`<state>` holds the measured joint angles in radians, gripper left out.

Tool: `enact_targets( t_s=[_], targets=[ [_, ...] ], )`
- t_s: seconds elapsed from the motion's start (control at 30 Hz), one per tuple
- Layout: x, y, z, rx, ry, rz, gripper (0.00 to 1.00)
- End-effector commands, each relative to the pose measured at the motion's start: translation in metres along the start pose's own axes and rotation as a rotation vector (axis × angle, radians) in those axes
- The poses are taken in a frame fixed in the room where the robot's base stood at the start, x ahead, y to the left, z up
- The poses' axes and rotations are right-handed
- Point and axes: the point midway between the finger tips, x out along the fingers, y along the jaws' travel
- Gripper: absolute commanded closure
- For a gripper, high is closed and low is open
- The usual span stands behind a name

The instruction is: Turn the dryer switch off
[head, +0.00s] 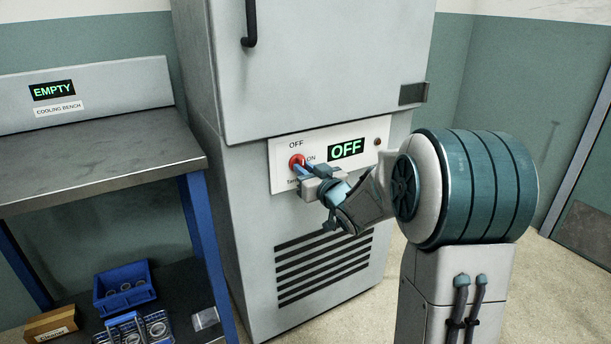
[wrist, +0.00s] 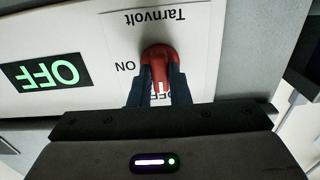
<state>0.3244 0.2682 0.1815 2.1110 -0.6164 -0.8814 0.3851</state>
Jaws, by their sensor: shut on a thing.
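The dryer (head: 306,75) is a tall grey cabinet in the middle of the head view. Its white switch panel (head: 283,182) carries a red rotary switch (head: 297,161) with OFF and ON labels, and a display (head: 347,149) that reads OFF in green. My gripper (head: 301,169) is at the panel, with its fingers shut on the red switch. In the wrist view the switch (wrist: 158,68) sits between the two dark fingers, its white mark pointing toward the partly hidden OFF label. The display (wrist: 47,74) appears upside down there.
A cooling bench (head: 95,160) with an EMPTY sign (head: 52,91) stands to the left. Below it are a blue bin (head: 124,287), a rack of rings (head: 135,329) and a small brown box (head: 52,324). Vent slots (head: 322,265) lie under the panel. Floor is clear at right.

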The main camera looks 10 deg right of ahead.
Motion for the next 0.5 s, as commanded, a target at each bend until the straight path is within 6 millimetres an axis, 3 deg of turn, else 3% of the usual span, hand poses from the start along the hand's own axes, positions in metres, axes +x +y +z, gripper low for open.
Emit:
enact_targets(
  t_s=[0.5],
  targets=[
    [0.0,-0.0005,-0.0006,-0.033,0.0,-0.001,1.0]
  ],
)
